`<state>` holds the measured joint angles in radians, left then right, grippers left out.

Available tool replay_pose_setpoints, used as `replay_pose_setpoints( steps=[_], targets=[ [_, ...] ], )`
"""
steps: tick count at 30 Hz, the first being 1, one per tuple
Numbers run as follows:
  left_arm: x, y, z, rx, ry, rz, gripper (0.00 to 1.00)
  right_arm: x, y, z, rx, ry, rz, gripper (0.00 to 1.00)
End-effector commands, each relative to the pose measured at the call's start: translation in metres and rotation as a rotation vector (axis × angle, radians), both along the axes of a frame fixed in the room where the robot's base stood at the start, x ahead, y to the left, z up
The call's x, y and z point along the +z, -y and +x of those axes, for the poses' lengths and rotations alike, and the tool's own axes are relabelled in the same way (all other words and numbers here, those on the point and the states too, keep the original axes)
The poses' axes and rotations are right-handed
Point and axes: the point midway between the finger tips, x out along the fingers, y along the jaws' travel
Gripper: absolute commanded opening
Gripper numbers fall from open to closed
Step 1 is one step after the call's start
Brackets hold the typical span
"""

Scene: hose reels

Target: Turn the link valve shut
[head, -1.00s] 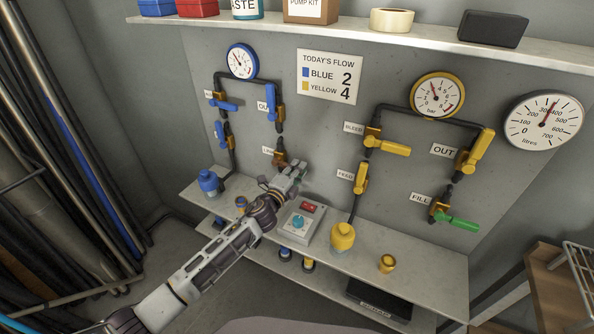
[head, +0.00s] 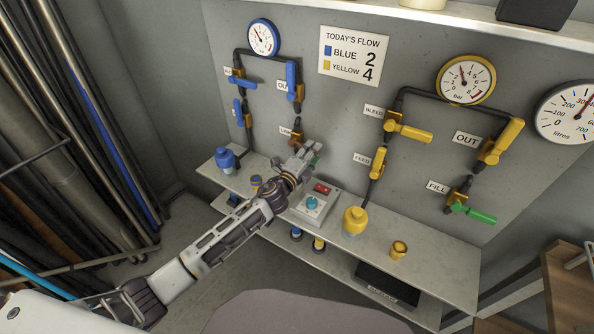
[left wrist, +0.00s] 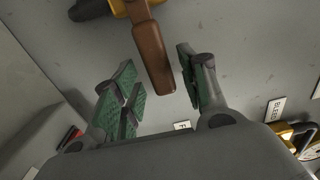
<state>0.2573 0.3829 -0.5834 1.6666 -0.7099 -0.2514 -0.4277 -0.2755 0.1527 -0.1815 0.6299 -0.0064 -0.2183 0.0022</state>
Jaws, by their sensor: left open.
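The link valve (head: 297,137) is on the wall below the blue OUT valve, at the bottom of the right-hand drop of the blue pipe loop. My left gripper (head: 309,151) is right in front of it and partly hides it. In the left wrist view the valve's brown lever (left wrist: 152,58) hangs from a brass-coloured body, its free end in the gap between the two green-padded fingers of my left gripper (left wrist: 157,88). The fingers are open, with a gap visible on both sides of the lever. My right gripper is not in view.
The yellow FEED valve (head: 378,162) and BLEED valve (head: 408,131) are to the right. The blue OUT valve (head: 292,80) is just above. Pipes and hoses stand at the left.

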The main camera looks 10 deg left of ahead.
Motion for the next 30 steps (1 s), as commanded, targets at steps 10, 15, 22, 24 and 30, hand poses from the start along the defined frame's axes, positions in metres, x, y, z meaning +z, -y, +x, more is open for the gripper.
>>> replay_pose_setpoints(
  steps=[10,15,22,24,30],
  targets=[
    [-0.001,-0.011,-0.031,-0.001,-0.001,0.000,0.43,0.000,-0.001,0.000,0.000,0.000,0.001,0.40],
    [-0.001,-0.016,-0.044,0.000,-0.002,0.002,0.43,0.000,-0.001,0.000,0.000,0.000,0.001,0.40],
    [-0.001,-0.023,-0.063,0.000,-0.002,0.001,0.43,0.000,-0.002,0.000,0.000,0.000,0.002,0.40],
    [-0.001,-0.025,-0.069,-0.001,-0.002,0.002,0.43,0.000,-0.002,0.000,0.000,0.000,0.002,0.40],
    [-0.001,-0.030,-0.084,0.000,-0.002,0.001,0.43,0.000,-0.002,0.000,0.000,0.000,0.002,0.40]
  ],
)
